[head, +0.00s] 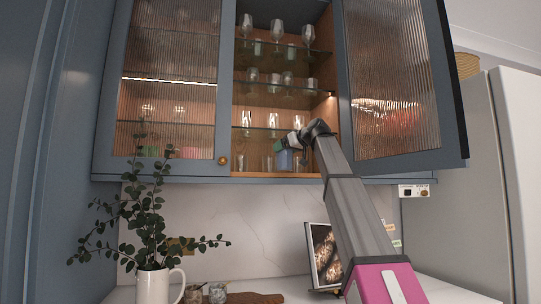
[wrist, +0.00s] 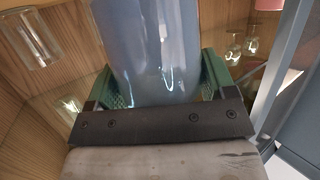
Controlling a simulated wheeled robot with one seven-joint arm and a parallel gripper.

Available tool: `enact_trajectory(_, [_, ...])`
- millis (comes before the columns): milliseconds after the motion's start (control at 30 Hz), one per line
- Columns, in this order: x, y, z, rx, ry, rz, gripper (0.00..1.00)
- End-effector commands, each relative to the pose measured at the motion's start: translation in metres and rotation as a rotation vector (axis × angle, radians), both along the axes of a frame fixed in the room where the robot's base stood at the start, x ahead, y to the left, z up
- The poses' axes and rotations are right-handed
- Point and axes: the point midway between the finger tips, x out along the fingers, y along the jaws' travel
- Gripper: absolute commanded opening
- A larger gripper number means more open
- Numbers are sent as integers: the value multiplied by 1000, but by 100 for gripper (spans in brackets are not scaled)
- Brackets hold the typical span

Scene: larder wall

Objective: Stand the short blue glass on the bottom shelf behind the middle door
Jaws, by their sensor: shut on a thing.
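The short blue glass (head: 284,160) is in my gripper (head: 291,146), at the lower right of the open middle cupboard section. In the wrist view the glass (wrist: 150,45) stands large between the green finger pads of my gripper (wrist: 158,85), which is shut on it. The glass looks about upright in the head view. The bottom shelf (head: 255,173) lies at its height; I cannot tell whether the glass touches it. The middle door (head: 398,75), with ribbed panes, stands swung open to the right of my arm.
Clear glasses (head: 240,161) stand on the bottom shelf to the left, and more fill the glass shelves above. The left door (head: 170,90) is shut. Below on the counter are a plant in a white jug (head: 153,284) and a framed picture (head: 322,255).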

Motion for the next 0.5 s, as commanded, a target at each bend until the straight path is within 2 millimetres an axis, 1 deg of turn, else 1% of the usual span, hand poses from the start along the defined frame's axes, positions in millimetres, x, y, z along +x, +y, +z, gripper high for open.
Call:
enact_trajectory(33, [9,10,2,0,0,2,23])
enact_trajectory(200, [24,28,2,0,-1,0,23])
enact_trajectory(367, [29,34,1,0,-1,0,23])
enact_trajectory(500, [38,44,1,-1,-1,0,23])
